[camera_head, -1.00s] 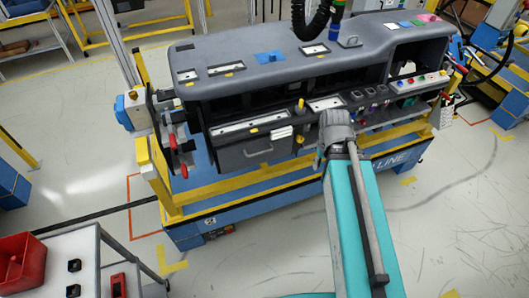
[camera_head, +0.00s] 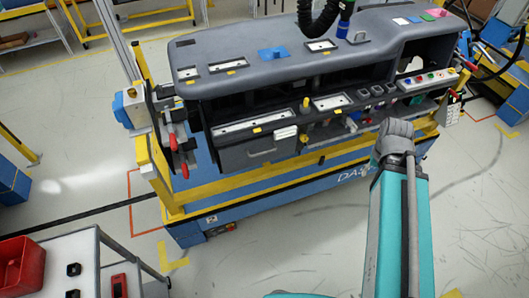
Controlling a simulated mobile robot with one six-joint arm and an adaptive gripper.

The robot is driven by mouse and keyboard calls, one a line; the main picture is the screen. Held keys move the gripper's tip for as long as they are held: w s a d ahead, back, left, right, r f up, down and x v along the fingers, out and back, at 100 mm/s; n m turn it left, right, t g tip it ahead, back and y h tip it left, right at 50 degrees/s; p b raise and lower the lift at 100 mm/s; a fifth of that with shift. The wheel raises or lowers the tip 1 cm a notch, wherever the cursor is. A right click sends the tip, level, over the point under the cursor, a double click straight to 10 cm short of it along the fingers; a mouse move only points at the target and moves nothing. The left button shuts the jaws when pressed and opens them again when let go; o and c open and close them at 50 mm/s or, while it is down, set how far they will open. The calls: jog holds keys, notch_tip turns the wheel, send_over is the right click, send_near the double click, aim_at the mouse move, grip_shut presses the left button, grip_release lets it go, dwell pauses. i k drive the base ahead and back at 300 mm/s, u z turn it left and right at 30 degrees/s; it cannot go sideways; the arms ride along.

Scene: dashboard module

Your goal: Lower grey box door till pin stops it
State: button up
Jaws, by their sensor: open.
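The grey box door (camera_head: 240,156) is on the lower left front of the grey dashboard module (camera_head: 240,84). Its bar handle faces me, and the panel looks close to upright. I cannot tell whether it is fully closed.
The dashboard rests on a yellow and blue stand (camera_head: 250,186). Red-handled clamps (camera_head: 180,140) are at its left end. A black hose (camera_head: 318,18) hangs above. A white cart (camera_head: 80,255) with a red bin (camera_head: 20,264) is at lower left. The floor in front is clear.

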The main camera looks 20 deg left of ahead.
aim_at(241, 156)
jog(key=k, duration=1.5)
jog(key=u, duration=0.7)
jog(key=i, duration=1)
jog(key=z, duration=0.05)
